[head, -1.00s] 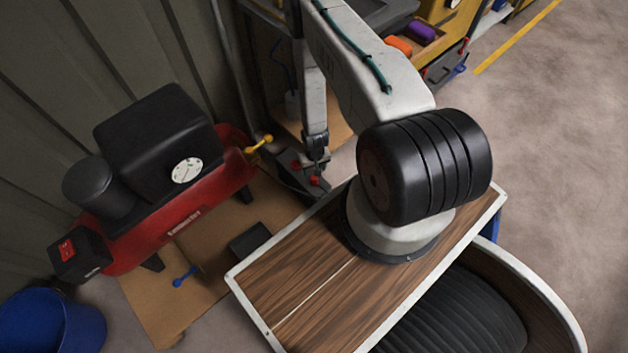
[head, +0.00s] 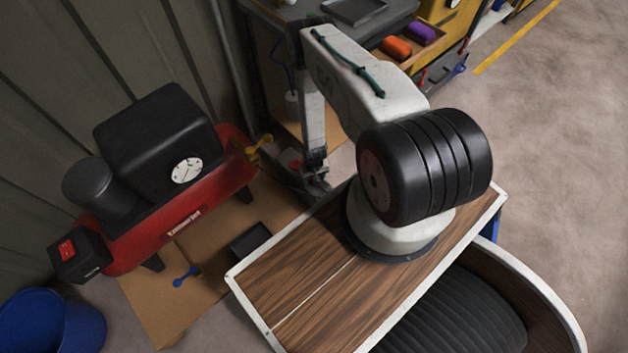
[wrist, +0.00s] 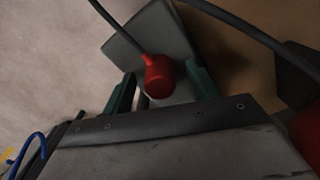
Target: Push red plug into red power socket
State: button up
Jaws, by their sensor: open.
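In the wrist view a rounded red plug (wrist: 158,77) with a dark cable lies between the two green fingers of my gripper (wrist: 160,72). The fingers stand apart on either side of it, and I cannot tell whether either touches it. A grey block (wrist: 150,32) is behind the plug. In the head view my gripper (head: 316,180) is low beside the wooden deck edge, next to a small red part (head: 295,163) on a pale box. I cannot tell whether that part is plug or socket. No red power socket is clearly identifiable.
A red compressor (head: 165,230) with a black motor stands at left on brown board (head: 150,305). A blue bucket (head: 52,322) is at lower left. A dark small tray (head: 250,240) lies near the deck. A workbench (head: 300,12) stands behind my arm; open floor is at right.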

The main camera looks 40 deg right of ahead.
jog(key=shift+f, duration=0.15)
jog(key=c, duration=1)
jog(key=shift+r, duration=0.7)
notch_tip(320, 180, up, 2)
jog(key=shift+r, duration=0.1)
jog(key=s+a, duration=0.1)
jog(key=s, duration=0.4)
jog(key=s+a+r, duration=0.1)
jog(key=s, duration=0.4)
jog(key=s+a, duration=0.1)
jog(key=s, duration=0.4)
jog(key=shift+s+a+r, duration=0.2)
jog(key=shift+s+a, duration=0.1)
